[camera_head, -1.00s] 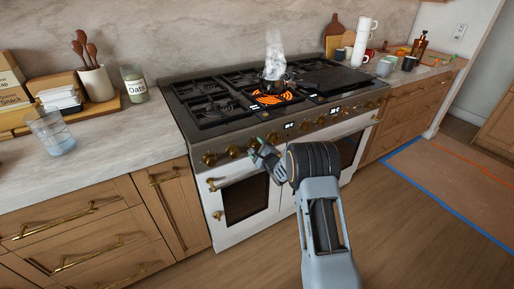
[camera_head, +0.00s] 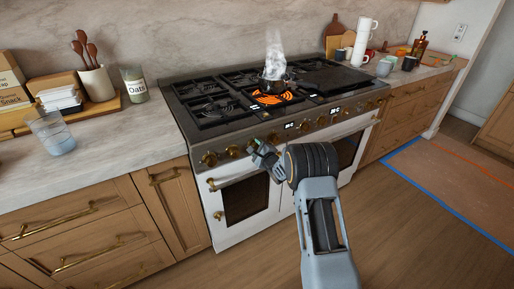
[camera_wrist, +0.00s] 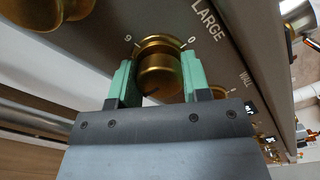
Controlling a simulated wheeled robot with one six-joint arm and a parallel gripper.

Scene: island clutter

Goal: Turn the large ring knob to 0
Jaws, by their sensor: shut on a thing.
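The large ring knob (camera_wrist: 160,75) is a round brass knob on the stove's front panel, under the word "LARGE". The digits 9 and 0 are printed on either side of its upper edge in the wrist view. A small dark mark shows on the knob's lower face, away from the 0. My gripper (camera_wrist: 160,82) has its green fingers on both sides of the knob and is shut on it. In the head view my gripper (camera_head: 254,147) is at the row of knobs and hides this knob. One burner (camera_head: 270,98) glows orange.
A smoking dark pan (camera_head: 273,83) sits at the glowing burner. Other brass knobs (camera_head: 209,159) line the panel, and one (camera_wrist: 52,10) is close beside my gripper. An oven handle (camera_head: 235,180) runs below. The floor in front is clear.

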